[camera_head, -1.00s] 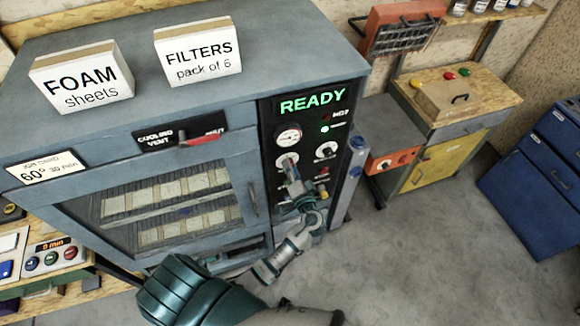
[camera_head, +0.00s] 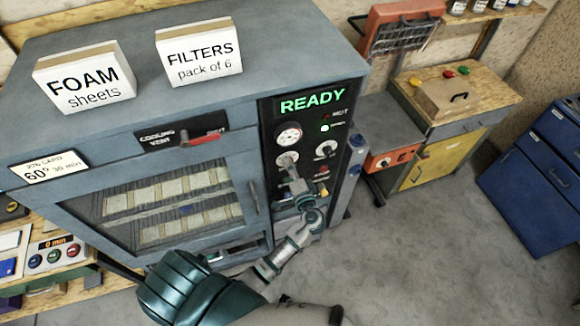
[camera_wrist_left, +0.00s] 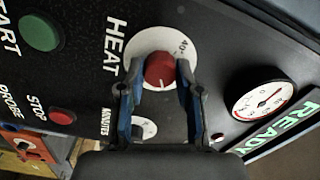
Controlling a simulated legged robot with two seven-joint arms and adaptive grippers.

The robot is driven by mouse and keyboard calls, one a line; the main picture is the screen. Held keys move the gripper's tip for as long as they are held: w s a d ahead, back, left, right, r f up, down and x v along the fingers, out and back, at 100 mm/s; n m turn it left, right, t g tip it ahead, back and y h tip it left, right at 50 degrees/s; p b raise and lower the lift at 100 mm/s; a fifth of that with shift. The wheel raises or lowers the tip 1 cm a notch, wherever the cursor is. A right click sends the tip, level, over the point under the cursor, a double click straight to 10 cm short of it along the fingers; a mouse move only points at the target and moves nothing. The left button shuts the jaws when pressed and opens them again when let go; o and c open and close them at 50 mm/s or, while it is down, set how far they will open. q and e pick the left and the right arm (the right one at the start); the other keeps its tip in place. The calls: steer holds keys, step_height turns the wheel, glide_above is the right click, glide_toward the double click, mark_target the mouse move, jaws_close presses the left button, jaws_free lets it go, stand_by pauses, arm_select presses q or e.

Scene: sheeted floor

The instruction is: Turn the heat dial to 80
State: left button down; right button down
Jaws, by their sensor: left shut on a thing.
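The heat dial is a red knob (camera_wrist_left: 159,70) on a white scale disc, beside the word HEAT in the left wrist view. A 40 shows on the scale; most other marks are hidden or too small to read. In the head view its white disc (camera_head: 286,159) shows below the round gauge. My left gripper (camera_wrist_left: 160,72) has its two blue-and-grey fingers on either side of the red knob, shut on it. In the head view the left gripper (camera_head: 290,172) covers part of the panel. My right gripper is out of view.
The minutes dial (camera_wrist_left: 145,128) lies close beside one finger. The gauge (camera_wrist_left: 258,102), green START button (camera_wrist_left: 40,32) and red STOP button (camera_wrist_left: 61,116) are around. A READY sign (camera_head: 312,102) glows green. A job card (camera_head: 48,168) reads 60°.

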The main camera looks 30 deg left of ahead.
arm_select(q)
steer(key=c, duration=0.8)
jaws_free()
steer(key=shift+w+d+f, duration=0.1)
steer(key=shift+d+f, duration=0.05)
steer(key=shift+o, duration=0.2)
steer(key=v, duration=1.2)
steer(key=shift+d, duration=0.15)
